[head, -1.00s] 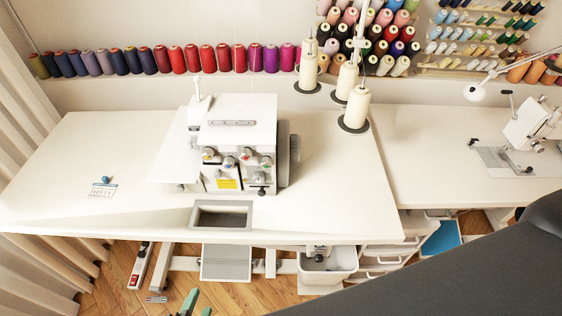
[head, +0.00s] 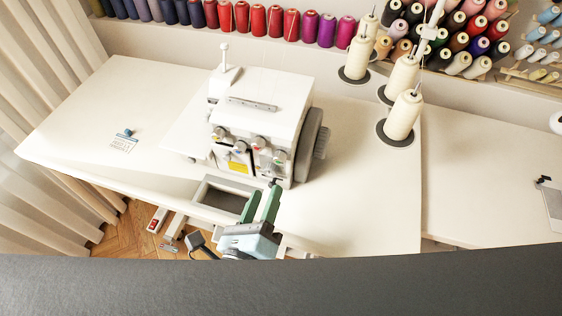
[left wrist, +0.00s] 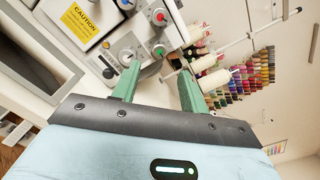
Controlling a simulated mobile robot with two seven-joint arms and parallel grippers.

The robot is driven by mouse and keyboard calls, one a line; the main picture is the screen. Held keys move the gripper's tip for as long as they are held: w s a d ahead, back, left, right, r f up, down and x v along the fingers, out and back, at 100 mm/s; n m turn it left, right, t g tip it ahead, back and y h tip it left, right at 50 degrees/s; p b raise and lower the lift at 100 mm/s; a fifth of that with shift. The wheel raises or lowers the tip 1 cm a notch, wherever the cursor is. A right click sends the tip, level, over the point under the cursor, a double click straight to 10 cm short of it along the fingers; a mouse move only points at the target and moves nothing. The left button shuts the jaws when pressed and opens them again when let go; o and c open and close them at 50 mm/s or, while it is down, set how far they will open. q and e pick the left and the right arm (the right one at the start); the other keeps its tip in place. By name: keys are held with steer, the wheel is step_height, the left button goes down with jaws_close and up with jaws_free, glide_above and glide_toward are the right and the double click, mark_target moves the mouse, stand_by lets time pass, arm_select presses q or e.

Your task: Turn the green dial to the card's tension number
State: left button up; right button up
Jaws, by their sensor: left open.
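The white sewing machine (head: 258,112) stands on the table with several tension dials on its front. The green dial (head: 280,156) is the rightmost one; it also shows in the left wrist view (left wrist: 158,51), just beyond my fingers. The card (head: 124,142) lies on the table at the left, with a blue pin-like piece at its top; its print is too small to read. My left gripper (head: 261,206) is open and empty, in front of the machine's right part, pointing at it; its green fingers (left wrist: 158,78) are apart and not around the dial. My right gripper is out of view.
A grey-framed opening (head: 224,198) is in the table's front, beside my left gripper. Cream thread cones (head: 404,114) on stands are to the right of the machine. A handwheel (head: 320,142) juts from its right side. The table's left part is mostly clear.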

mark_target(278, 162)
arm_select(q)
steer(key=shift+w, duration=0.1)
steer(key=x, duration=0.6)
steer(key=shift+w+p, duration=0.25)
steer(key=shift+p, duration=0.15)
steer(key=shift+w+d, duration=0.25)
steer(key=shift+w, duration=0.25)
jaws_close()
steer(key=shift+f, duration=0.1)
